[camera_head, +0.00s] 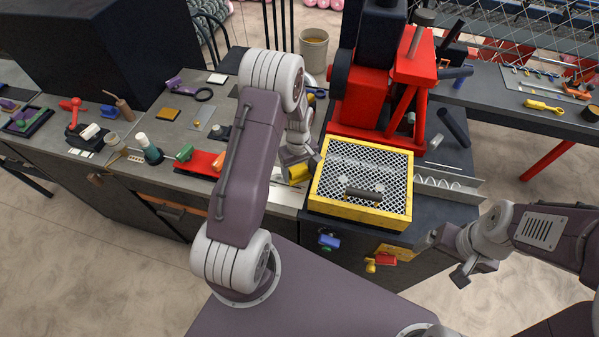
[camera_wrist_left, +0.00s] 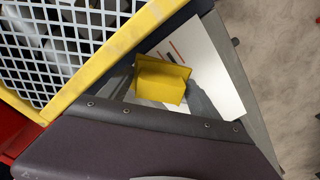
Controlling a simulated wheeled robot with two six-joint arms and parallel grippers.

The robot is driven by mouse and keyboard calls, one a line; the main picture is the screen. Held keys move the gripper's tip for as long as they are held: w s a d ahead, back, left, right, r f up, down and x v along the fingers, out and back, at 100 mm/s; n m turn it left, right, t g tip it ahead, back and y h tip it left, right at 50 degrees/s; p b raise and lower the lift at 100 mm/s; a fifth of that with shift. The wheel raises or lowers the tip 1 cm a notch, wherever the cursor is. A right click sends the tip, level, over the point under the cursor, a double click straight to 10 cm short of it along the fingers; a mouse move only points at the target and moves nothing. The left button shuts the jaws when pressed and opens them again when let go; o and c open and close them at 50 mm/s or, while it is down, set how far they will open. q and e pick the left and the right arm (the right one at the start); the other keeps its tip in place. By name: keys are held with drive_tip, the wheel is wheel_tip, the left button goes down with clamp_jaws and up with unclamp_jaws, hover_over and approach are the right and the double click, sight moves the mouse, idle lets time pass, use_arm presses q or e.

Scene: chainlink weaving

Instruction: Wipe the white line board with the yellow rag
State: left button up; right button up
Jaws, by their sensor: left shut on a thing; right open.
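The yellow rag (camera_head: 298,174) is in my left gripper (camera_head: 297,162), which is shut on it. In the left wrist view the rag (camera_wrist_left: 161,81) shows between the grey fingers of my left gripper (camera_wrist_left: 163,92), over the white line board (camera_wrist_left: 212,62). The board has a few short orange and dark lines. In the head view the board (camera_head: 288,199) is a pale strip, partly hidden by my left arm. I cannot tell whether the rag touches the board. My right gripper (camera_head: 466,271) is open and empty, off the bench's right front.
A yellow-framed mesh guard (camera_head: 327,203) stands close to the right of the rag, with a red machine (camera_head: 373,100) behind it. A red tray (camera_head: 201,163) and several tools lie on the grey bench to the left.

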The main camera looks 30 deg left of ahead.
sight(298, 168)
use_arm(q)
wheel_tip(298, 168, up, 2)
drive_tip(key=shift+r+p, duration=0.1)
drive_tip(key=shift+p, duration=0.45)
drive_tip(key=shift+d+r+p, duration=0.1)
drive_tip(key=shift+r+p, duration=0.8)
drive_tip(key=shift+r, duration=0.2)
drive_tip(key=shift+f, duration=0.1)
